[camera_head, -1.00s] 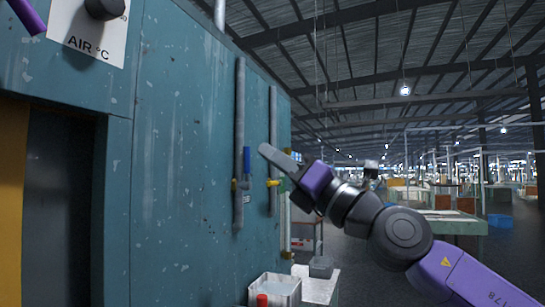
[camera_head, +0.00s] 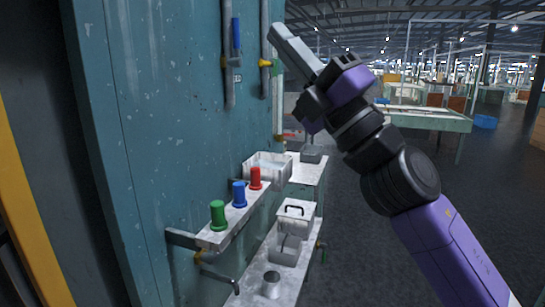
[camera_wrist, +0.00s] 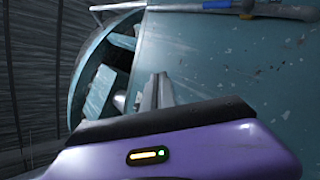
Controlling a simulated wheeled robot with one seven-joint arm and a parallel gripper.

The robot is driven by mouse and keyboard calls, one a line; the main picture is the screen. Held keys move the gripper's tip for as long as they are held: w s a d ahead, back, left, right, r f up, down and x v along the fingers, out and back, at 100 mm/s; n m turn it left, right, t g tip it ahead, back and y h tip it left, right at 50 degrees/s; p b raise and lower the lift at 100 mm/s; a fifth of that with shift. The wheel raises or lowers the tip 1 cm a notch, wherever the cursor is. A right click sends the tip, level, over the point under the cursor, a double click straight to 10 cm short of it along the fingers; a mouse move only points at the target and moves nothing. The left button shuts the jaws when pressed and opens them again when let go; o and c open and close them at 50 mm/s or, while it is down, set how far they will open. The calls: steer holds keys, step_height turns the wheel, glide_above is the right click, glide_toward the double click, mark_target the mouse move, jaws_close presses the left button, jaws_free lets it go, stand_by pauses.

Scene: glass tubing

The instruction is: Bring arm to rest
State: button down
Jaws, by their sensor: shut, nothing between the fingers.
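My gripper (camera_head: 280,38) is at the end of my purple and grey arm, raised in the upper middle of the head view. Its grey fingers are together and empty, pointing up and left, in front of the teal cabinet wall with its pipes. In the wrist view, the fingers (camera_wrist: 155,92) stick up beyond the purple wrist housing, with nothing held. I cannot tell from the head view how far the fingertips are from the pipes.
A teal cabinet (camera_head: 160,90) fills the left, with vertical pipes and a blue-handled valve (camera_head: 236,33). A shelf (camera_head: 245,214) carries green, blue and red pieces. A white tray (camera_head: 268,167) and a lidded box (camera_head: 295,212) stand nearby. Open floor (camera_head: 365,260) lies right.

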steer(key=s+d+f+m+t+h, duration=0.4)
steer(key=f+m+h, duration=0.3)
steer(key=f+m, duration=0.35)
steer(key=s+d+f+m+t+h, duration=0.3)
steer(key=s+d+f+m+h, duration=0.3)
steer(key=f+m, duration=0.5)
steer(key=s+d+f+m+t+h, duration=0.35)
steer(key=f+m+h, duration=0.55)
steer(key=f, duration=0.3)
steer(key=s+d+f+m+g+b, duration=0.1)
steer(key=s+f+g, duration=0.4)
steer(key=s+f, duration=0.6)
steer(key=s+d+f+m+g+b, duration=0.1)
steer(key=s+d+f+g, duration=0.2)
steer(key=s+f, duration=0.8)
steer(key=s+g, duration=0.2)
steer(key=s, duration=0.5)
steer(key=shift+s+d+f+g, duration=0.3)
steer(key=shift+d+g, duration=0.05)
steer(key=shift+d, duration=0.05)
steer(key=shift+m, duration=0.25)
